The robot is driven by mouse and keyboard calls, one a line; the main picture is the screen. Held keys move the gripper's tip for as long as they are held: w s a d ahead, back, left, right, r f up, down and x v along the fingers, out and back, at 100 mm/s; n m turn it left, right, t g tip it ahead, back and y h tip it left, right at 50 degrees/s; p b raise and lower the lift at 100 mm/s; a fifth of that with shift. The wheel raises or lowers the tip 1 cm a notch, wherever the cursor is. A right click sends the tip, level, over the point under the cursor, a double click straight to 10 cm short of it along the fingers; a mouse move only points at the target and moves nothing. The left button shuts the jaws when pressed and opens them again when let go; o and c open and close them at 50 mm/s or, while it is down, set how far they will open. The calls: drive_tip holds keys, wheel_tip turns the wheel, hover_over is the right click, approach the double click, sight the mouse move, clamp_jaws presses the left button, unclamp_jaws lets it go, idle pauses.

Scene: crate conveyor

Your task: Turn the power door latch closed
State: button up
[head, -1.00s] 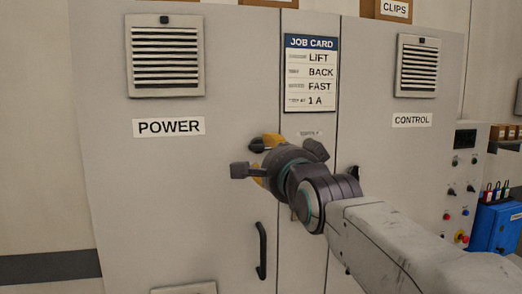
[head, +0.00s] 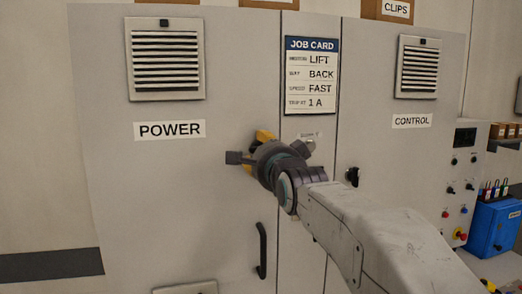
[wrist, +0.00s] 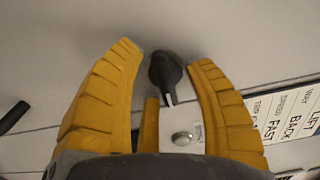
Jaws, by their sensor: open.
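The power door (head: 180,190) is a flat grey panel at the left, marked by the POWER label (head: 170,129). Its latch (wrist: 166,76) is a dark knob with a white mark, seen in the wrist view between the fingertips. My gripper (wrist: 168,62) is open, one yellow finger on each side of the latch, with visible gaps to it. In the head view my gripper (head: 262,150) is at the right edge of the power door and hides the latch.
A dark door handle (head: 262,250) is below my gripper. The job card (head: 311,75) hangs on the middle strip. The control door (head: 400,180) has another dark latch (head: 352,176). A control panel (head: 464,185) and blue box (head: 496,228) stand at the right.

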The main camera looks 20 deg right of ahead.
idle(0.3)
clamp_jaws()
idle(0.3)
